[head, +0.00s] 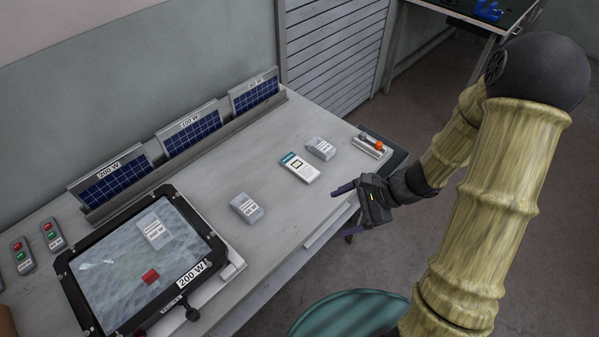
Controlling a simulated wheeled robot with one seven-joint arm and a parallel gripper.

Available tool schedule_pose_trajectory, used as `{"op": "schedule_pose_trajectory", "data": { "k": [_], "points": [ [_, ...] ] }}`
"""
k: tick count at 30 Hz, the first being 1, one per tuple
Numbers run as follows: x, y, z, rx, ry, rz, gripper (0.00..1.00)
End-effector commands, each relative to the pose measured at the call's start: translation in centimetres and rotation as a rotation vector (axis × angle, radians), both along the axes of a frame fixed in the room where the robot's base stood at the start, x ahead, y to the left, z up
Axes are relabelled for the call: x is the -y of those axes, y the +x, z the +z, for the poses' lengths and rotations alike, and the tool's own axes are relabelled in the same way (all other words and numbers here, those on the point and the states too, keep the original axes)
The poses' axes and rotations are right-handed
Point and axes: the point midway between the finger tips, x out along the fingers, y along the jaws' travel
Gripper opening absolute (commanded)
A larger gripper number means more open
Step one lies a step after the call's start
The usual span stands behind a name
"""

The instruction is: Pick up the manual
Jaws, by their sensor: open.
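The manual (299,167) looks like a white booklet with a blue top strip and a dark square picture. It lies flat on the grey table, between two small clear bags with white labels. My gripper (342,190) is dark and open, with nothing seen between its fingers. It is at the table's right front edge, to the right of and a little nearer than the manual, apart from it. The manual is fully in sight.
One labelled bag (321,148) lies just behind the manual, another (246,208) nearer left. A tray with an orange knob (371,146) stands at the right end. Solar panels (190,131) line the back. Two remotes (53,236) (23,256) lie far left.

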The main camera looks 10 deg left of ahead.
Motion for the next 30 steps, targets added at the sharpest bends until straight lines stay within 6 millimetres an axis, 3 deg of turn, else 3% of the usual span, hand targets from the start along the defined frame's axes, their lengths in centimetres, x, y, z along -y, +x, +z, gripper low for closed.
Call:
{"op": "schedule_pose_trajectory", "data": {
  "k": [1, 5, 9, 13, 19, 30],
  "points": [
    [-0.2, 1.1, -1.6, -0.037, 0.060, -0.089, 0.80],
    [-0.3, 4.7, -4.0, -0.103, 0.212, -0.332, 0.80],
    [1.0, 8.6, -6.8, -0.154, 0.361, -0.597, 0.80],
    [2.6, 11.2, -8.8, -0.175, 0.448, -0.780, 0.80],
    [3.5, 12.3, -9.6, -0.180, 0.486, -0.870, 0.80],
    [2.8, 12.8, -9.8, -0.181, 0.483, -0.864, 0.80]
  ]
}}
